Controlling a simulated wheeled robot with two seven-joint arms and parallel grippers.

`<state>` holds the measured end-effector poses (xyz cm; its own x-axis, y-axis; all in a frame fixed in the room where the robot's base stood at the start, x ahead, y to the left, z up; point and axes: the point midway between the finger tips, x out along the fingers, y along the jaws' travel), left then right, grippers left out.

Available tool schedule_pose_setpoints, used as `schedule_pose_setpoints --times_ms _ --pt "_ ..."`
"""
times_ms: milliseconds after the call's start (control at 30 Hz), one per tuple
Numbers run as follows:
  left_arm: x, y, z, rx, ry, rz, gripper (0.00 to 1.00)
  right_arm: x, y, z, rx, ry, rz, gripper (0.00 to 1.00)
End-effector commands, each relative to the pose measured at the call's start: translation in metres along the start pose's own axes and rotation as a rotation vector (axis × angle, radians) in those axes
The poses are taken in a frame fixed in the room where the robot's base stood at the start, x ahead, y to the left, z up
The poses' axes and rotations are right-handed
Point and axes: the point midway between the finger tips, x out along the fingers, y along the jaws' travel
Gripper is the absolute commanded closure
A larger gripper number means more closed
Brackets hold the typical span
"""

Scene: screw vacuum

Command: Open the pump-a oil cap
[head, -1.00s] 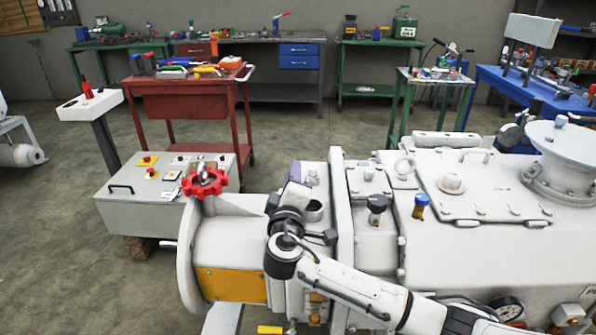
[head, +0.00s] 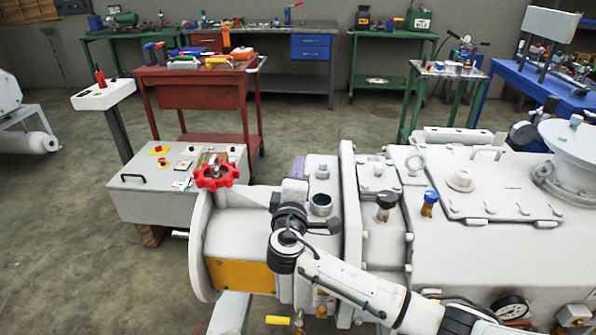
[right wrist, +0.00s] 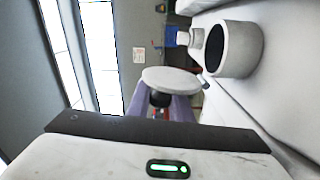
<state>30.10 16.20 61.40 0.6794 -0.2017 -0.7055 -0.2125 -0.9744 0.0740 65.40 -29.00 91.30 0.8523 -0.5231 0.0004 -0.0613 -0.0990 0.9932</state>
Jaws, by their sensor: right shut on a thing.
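The pump-a oil filler neck (head: 321,204) stands uncovered on the white pump housing; its dark round opening also shows in the right wrist view (right wrist: 236,49). My right gripper (head: 297,168), with purple fingers, is just left of the neck in the head view. In the right wrist view the fingers (right wrist: 176,108) are shut on a pale round piece, the oil cap (right wrist: 172,80), held apart from the neck. The gripper hides the cap in the head view. My left gripper is not in view.
A red handwheel (head: 216,173) stands left of the gripper. Black-topped (head: 386,203) and blue-topped (head: 429,201) fittings stand right of the neck. A grey control box (head: 150,205) and a red tool cart (head: 195,90) are behind.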

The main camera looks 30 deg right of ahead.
Motion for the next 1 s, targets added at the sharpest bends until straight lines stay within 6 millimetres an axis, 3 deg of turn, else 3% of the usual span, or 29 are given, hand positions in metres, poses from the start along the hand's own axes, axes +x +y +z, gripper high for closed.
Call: schedule_pose_setpoints --times_ms 33,133,467,1000 --pt "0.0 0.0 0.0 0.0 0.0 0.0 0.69 -0.001 -0.001 -0.001 0.001 0.002 -0.002 0.78" --pt "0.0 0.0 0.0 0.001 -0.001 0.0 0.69 -0.001 -0.001 -0.001 0.001 0.002 -0.002 0.64" --pt "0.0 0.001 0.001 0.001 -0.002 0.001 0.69 -0.004 -0.001 -0.001 0.002 0.002 -0.001 0.64" --pt "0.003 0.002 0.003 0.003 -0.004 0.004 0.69 -0.093 -0.002 -0.001 0.002 0.003 -0.004 0.64"
